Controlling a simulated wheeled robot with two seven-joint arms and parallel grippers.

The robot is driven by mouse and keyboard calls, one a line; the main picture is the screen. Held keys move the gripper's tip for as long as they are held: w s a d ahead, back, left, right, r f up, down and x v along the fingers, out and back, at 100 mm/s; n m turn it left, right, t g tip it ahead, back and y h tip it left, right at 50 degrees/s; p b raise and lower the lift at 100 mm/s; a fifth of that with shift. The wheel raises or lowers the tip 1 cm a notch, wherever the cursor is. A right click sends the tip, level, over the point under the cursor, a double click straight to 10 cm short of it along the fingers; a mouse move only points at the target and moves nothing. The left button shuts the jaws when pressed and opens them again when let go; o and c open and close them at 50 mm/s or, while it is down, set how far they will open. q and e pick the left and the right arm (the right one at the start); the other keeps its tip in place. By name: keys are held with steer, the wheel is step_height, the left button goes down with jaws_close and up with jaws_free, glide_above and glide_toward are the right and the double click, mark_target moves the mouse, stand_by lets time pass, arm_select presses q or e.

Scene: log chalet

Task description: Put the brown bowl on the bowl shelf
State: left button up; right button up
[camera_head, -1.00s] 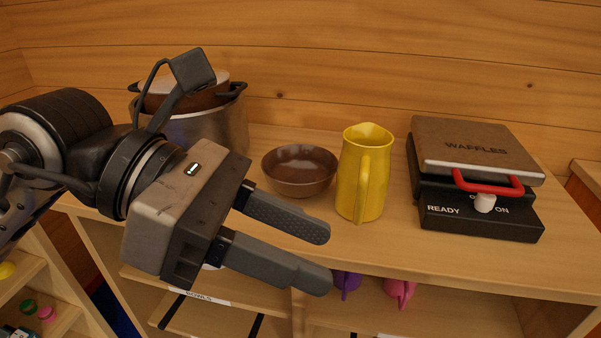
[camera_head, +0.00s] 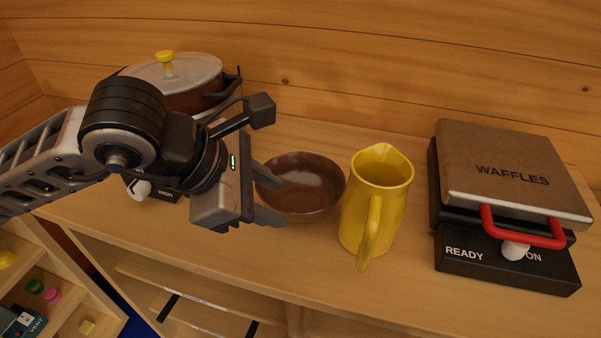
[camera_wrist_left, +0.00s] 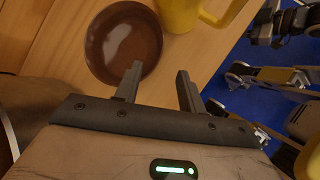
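The brown bowl (camera_head: 308,187) sits upright and empty on the wooden counter, just left of the yellow pitcher. My left gripper (camera_head: 268,198) is at the bowl's left side, its fingers pointing toward it. In the left wrist view the two fingers (camera_wrist_left: 158,86) are spread apart, with nothing held between them. One finger overlaps the rim of the bowl (camera_wrist_left: 122,42) there; I cannot tell if they touch. The bowl shelf (camera_head: 180,280) is below the counter, with a pale label strip too small to read now. My right gripper cannot be made out.
The yellow pitcher (camera_head: 378,205) stands close to the bowl's right. A black and brown waffle maker (camera_head: 508,190) is farther right. A lidded pot (camera_head: 185,78) stands behind my left arm. Counter (camera_head: 300,246) in front of the bowl is clear.

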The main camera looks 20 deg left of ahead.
mark_target(296, 212)
arm_select(q)
steer(key=x, duration=0.5)
steer(key=shift+a+p+x, duration=0.1)
steer(key=shift+p+x, duration=0.25)
steer(key=shift+x, duration=0.95)
steer(key=shift+a+p+x, duration=0.15)
steer(key=shift+p+x, duration=0.15)
steer(key=shift+x, duration=1.05)
steer(key=shift+w, duration=0.1)
jaws_close()
